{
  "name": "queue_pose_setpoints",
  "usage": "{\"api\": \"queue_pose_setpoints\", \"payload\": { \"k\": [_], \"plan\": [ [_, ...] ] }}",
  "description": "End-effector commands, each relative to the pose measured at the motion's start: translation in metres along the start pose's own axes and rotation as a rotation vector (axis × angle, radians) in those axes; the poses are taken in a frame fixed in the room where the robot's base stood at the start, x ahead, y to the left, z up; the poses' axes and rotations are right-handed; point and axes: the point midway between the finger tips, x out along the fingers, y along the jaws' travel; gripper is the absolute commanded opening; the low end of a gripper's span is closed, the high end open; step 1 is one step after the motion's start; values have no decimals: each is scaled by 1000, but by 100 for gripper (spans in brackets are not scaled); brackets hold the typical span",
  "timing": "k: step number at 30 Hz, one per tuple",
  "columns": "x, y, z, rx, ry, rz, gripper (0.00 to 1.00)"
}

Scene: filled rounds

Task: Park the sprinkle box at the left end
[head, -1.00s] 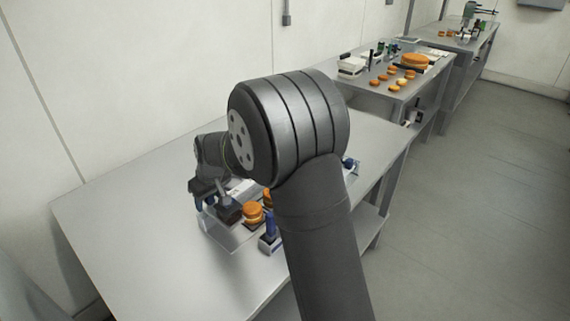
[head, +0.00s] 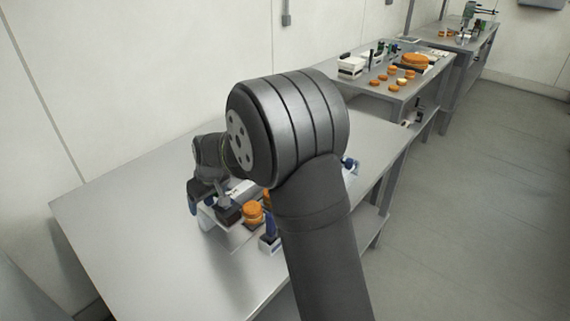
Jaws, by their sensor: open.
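My gripper (head: 207,193) hangs at the left end of a small group of things on the near metal table, partly hidden behind my own arm. Its jaws are open. A dark box-like block (head: 229,214) stands close to its right. A pale flat piece (head: 205,224) shows just below the gripper. I cannot tell which of these, if any, is the sprinkle box. I cannot tell whether the jaws touch anything.
Orange rounds (head: 252,213) sit right of the dark block, and a blue-and-white item (head: 269,242) stands in front. My arm hides much of the group. The near table (head: 140,240) is bare at left and front. Another table farther back holds orange rounds (head: 409,74).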

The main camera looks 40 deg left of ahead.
Motion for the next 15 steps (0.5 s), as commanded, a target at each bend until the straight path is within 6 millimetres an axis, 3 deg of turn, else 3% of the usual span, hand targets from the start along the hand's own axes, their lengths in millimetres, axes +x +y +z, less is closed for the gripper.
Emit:
{"api": "queue_pose_setpoints", "payload": {
  "k": [8,15],
  "plan": [
    [-1,0,0,0,0,0,84],
    [-22,0,-7,0,2,1,84]
  ]
}}
